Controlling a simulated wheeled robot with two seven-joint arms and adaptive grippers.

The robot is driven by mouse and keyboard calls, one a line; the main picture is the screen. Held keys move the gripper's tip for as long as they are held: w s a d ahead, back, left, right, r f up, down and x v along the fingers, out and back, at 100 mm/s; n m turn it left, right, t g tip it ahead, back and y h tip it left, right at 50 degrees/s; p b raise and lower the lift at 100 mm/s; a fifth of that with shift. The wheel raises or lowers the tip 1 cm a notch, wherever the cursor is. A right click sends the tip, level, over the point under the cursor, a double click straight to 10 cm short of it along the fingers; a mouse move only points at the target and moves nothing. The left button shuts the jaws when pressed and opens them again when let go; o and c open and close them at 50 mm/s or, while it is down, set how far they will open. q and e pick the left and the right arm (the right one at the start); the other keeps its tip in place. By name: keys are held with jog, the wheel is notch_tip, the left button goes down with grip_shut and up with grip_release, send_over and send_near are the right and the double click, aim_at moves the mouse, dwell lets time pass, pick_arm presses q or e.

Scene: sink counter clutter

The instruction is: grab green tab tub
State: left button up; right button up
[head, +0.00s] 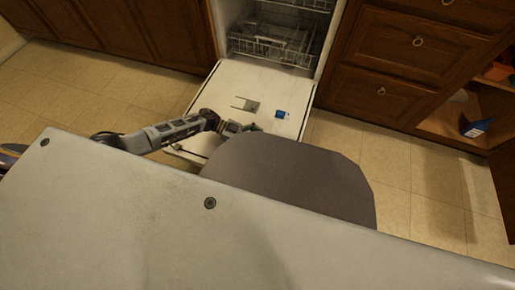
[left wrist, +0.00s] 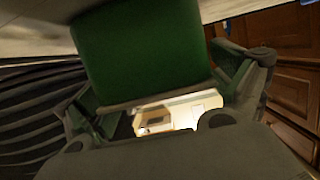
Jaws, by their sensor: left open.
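The green tub (left wrist: 140,52) fills the upper middle of the left wrist view, close to the camera, with a pale rim along its lower edge. My left gripper (left wrist: 160,88) is open, with one finger on each side of the tub; I cannot tell whether either touches it. In the head view my left gripper (head: 236,127) is over the open dishwasher door, and only a small green bit of the tub (head: 255,127) shows beside it. My own body hides the rest. My right gripper is in neither view.
The dishwasher door (head: 335,92) lies open, with wire racks (head: 272,45) behind it. A small blue item (head: 281,114) lies on the door near the gripper. Wooden drawers (head: 380,90) stand to the right, and an open cabinet holds a blue box (head: 477,128).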

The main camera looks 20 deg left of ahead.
aim_at(255, 143)
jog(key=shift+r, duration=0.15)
pick_arm(q)
jog(key=shift+c, duration=0.5)
jog(key=c, duration=1)
jog(key=shift+r, duration=0.2)
jog(key=shift+c, duration=0.2)
jog(key=shift+r+p, duration=2.15)
jog(key=shift+r, duration=1.2)
jog(key=shift+r+p, duration=0.75)
jog(key=shift+r, duration=0.75)
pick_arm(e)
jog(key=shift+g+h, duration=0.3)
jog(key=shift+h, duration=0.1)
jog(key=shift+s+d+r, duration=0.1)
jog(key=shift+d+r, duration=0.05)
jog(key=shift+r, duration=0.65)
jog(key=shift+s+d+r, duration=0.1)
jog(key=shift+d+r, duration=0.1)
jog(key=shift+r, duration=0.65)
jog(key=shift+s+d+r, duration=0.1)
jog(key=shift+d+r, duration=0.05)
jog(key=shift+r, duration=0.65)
